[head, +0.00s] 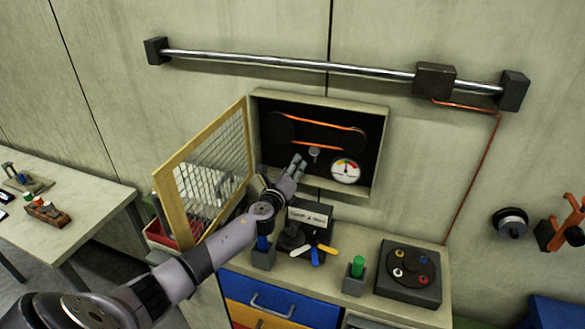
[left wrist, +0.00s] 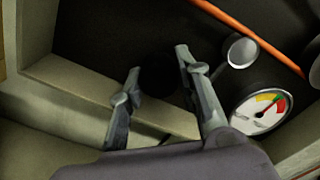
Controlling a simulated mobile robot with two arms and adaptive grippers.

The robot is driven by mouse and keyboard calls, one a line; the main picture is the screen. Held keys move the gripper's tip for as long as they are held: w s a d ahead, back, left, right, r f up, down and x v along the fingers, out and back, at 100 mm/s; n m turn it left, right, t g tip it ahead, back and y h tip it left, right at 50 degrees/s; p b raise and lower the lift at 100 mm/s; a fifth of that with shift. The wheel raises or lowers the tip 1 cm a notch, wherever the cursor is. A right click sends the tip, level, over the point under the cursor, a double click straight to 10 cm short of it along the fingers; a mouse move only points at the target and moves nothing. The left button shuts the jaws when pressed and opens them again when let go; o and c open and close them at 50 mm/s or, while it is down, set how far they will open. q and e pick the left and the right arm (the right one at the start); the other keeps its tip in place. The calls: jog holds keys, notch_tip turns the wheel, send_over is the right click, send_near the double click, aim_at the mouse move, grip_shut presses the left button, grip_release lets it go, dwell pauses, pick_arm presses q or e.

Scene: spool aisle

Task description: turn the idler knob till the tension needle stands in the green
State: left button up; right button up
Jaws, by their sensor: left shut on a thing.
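My left gripper (head: 297,163) reaches into the open wall box. In the left wrist view its two fingers (left wrist: 158,85) stand either side of a dark round shape, which I take for the idler knob (left wrist: 158,75); it is hard to make out against the black panel. A white tension gauge (head: 346,171) sits to the right of the gripper and also shows in the left wrist view (left wrist: 262,110). Its dial has yellow, red and green bands; the needle is too small to place exactly. A grey roller (head: 314,152) is beneath the orange belt (head: 316,131). My right gripper is out of view.
The yellow-framed mesh door (head: 205,170) stands open at the left of the box. Below are a labelled block (head: 310,215), a green peg in a holder (head: 357,268) and a dark disc unit (head: 408,268) on the cabinet. A metal rail (head: 290,63) runs above.

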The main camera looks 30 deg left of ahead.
pick_arm(q)
jog(key=shift+f, duration=0.15)
jog(key=o, duration=1.1)
jog(key=shift+o, duration=0.2)
jog(key=v, duration=1.2)
